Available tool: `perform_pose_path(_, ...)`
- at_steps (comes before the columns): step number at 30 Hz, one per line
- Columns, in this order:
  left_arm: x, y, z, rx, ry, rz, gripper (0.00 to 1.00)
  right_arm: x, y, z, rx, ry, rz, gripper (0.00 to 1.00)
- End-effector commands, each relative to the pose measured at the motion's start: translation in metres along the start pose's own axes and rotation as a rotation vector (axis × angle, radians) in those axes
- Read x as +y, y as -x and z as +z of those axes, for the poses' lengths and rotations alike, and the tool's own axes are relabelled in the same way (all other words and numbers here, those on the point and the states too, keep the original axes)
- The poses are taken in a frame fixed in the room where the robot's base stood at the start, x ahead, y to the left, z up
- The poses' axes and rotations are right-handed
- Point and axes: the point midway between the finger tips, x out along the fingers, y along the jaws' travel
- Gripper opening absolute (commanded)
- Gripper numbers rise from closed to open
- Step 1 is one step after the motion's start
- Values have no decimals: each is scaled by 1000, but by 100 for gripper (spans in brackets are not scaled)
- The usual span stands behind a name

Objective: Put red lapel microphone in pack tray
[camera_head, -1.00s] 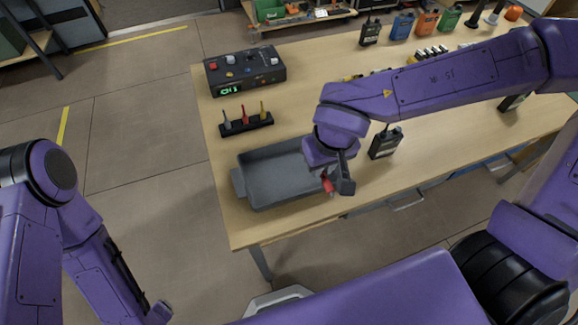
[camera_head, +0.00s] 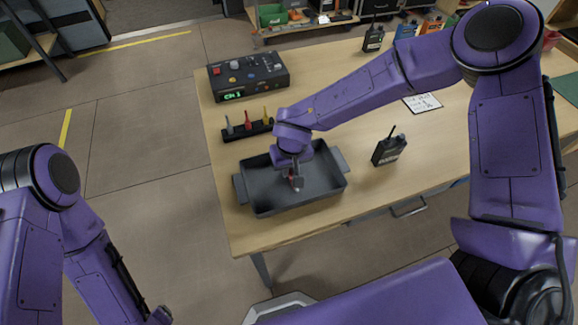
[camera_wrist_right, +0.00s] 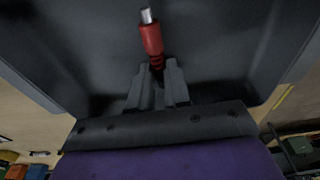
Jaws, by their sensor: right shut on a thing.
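The red lapel microphone (camera_wrist_right: 151,38) shows in the right wrist view with a silver tip. My right gripper (camera_wrist_right: 158,75) is shut on its dark lower end. In the head view my right gripper (camera_head: 297,182) is over the dark grey pack tray (camera_head: 325,192), within its rim, and mostly covers the microphone; only a bit of red shows. I cannot tell whether the microphone touches the tray floor. The tray otherwise looks empty. My left arm is at the left edge of the head view, and its gripper fingers are not visible.
A black rack (camera_head: 248,130) with grey, red and yellow microphones stands behind the tray. A control box (camera_head: 248,75) with a green display is farther back. A black radio (camera_head: 389,148) stands right of the tray. The table's front strip is clear.

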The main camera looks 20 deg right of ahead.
Motion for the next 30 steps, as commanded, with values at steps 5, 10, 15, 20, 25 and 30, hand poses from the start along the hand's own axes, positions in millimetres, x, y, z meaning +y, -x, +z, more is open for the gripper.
perform_pose_path(5, 0, 2, -1, 0, 0, 0, 71, 0, -3, 1, -1, 1, 0, 0)
perform_pose_path(10, 0, 1, 0, 0, 0, 0, 71, 0, -5, 1, 0, 1, 0, 42)
perform_pose_path(15, 0, 1, 0, 0, 0, 0, 71, 1, -5, 1, -1, 0, 1, 42)
perform_pose_path(20, 0, 1, 0, 0, 0, 0, 71, 0, 11, -1, 2, -1, -1, 42)
perform_pose_path(25, 0, 4, -2, 0, 0, 0, 71, 0, 56, -1, 4, -2, -2, 42)
perform_pose_path(30, 0, 6, -2, 0, 0, 0, 71, 0, 96, -1, 4, -1, -2, 42)
